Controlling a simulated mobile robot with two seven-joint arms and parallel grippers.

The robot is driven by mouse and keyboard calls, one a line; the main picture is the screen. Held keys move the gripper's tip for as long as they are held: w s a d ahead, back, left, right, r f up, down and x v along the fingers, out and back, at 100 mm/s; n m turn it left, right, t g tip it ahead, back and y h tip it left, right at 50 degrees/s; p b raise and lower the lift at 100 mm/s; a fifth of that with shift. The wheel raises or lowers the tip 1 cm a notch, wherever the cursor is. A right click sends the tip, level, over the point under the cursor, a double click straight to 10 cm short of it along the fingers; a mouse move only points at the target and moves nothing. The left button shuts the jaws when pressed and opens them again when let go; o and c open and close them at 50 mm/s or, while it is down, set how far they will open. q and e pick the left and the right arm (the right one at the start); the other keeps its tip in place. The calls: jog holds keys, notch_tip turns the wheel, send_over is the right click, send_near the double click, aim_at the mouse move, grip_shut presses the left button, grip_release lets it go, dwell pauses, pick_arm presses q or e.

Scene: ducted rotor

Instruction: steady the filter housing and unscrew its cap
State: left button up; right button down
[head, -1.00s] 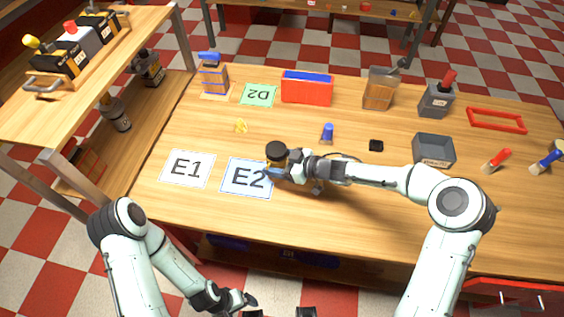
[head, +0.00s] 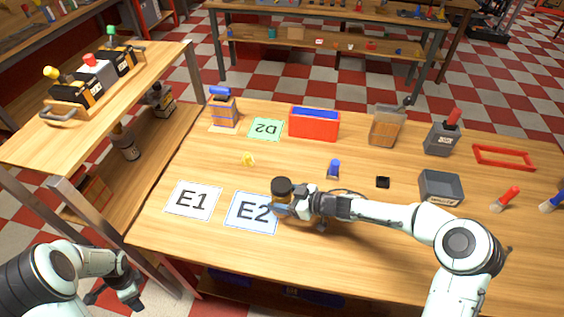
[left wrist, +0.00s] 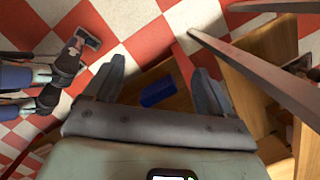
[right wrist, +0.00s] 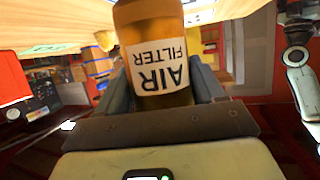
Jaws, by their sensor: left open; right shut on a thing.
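The filter housing (right wrist: 155,55) is an amber cylinder with a white label reading AIR FILTER, seen in the right wrist view. In the head view its dark cap (head: 282,187) shows on top, and it stands upright at the right part of the E2 mat (head: 250,228). My right gripper (head: 284,207) is shut on the housing from the right, low on its side. My left gripper (head: 112,297) is open and empty, off the table's front left, beside the shelf. The left wrist view shows its spread fingers (left wrist: 155,85) above the floor and a lower shelf.
The E1 mat (head: 192,201) lies bare to the left. A yellow piece (head: 248,160), a blue piece (head: 334,168) and a small black box (head: 382,182) lie behind the housing. A red bin (head: 314,124) stands farther back. The wooden shelf (head: 110,115) borders the left side.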

pick_arm(q)
jog(key=w+a+r+m+y, duration=0.3)
jog(key=w+a+r+m, duration=0.1)
jog(key=a+r, duration=0.45)
jog(key=w+d+r+m, duration=0.1)
jog(key=w+d, duration=0.1)
jog(key=w, duration=0.1)
jog(key=w+d+r+m, duration=0.1)
jog(key=w+d, duration=0.1)
jog(key=w, duration=0.2)
jog(key=w+d+r+m, duration=0.1)
jog(key=w+d+r, duration=0.1)
jog(key=w, duration=0.1)
jog(key=shift+w+d, duration=0.3)
jog(key=w+d+r+m+t, duration=0.15)
jog(key=w+d+r, duration=0.25)
jog(key=w+d, duration=0.45)
notch_tip(320, 180, up, 15)
jog(key=m+h, duration=0.5)
jog(key=m, duration=0.5)
send_over(282, 184)
jog(key=shift+f+g, duration=0.1)
jog(key=shift+g, duration=0.15)
jog(key=shift+f, duration=4)
